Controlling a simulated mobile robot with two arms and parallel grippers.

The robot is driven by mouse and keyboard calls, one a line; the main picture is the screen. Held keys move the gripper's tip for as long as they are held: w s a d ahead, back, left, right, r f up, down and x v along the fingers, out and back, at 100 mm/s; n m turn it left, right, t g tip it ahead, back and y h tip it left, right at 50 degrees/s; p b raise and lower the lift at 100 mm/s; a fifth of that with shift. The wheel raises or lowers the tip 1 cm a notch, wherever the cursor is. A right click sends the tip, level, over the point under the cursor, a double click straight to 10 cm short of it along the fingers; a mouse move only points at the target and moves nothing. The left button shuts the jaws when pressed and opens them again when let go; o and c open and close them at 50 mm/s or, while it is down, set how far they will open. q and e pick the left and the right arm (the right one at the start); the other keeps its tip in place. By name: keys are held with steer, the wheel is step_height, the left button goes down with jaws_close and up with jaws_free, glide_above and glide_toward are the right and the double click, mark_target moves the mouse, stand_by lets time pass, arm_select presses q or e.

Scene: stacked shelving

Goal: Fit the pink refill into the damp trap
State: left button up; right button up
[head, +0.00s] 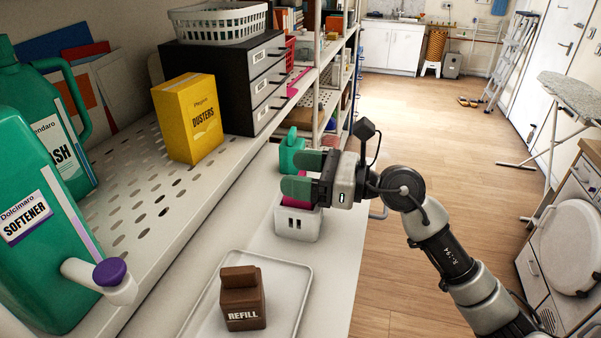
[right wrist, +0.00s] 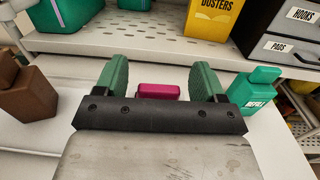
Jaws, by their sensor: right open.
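The pink refill (head: 297,204) shows at the top of the damp trap (head: 298,226), a small white box with dark slots on the white counter. Its lower part is hidden, and I cannot tell how deep it sits. My right gripper (head: 298,174) is open just above it, with green finger pads. In the right wrist view the pink refill (right wrist: 157,91) shows between the two open fingers (right wrist: 160,72), with gaps at both sides. The trap is not clear in that view. My left gripper is not in view.
A brown refill (head: 242,302) stands on a white tray (head: 303,275) in front. A green refill (head: 291,152) stands behind the trap. The perforated shelf (head: 130,198) at left holds green bottles, a yellow dusters box (head: 190,120) and dark drawers (head: 240,85). Counter between tray and trap is clear.

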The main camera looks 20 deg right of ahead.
steer(key=o, duration=0.6)
steer(key=shift+c, duration=0.2)
steer(key=shift+d+f, duration=0.15)
steer(key=shift+d, duration=0.05)
steer(key=b+v, duration=0.5)
steer(key=v, duration=0.5)
steer(key=shift+d, duration=0.15)
steer(key=shift+s, duration=0.15)
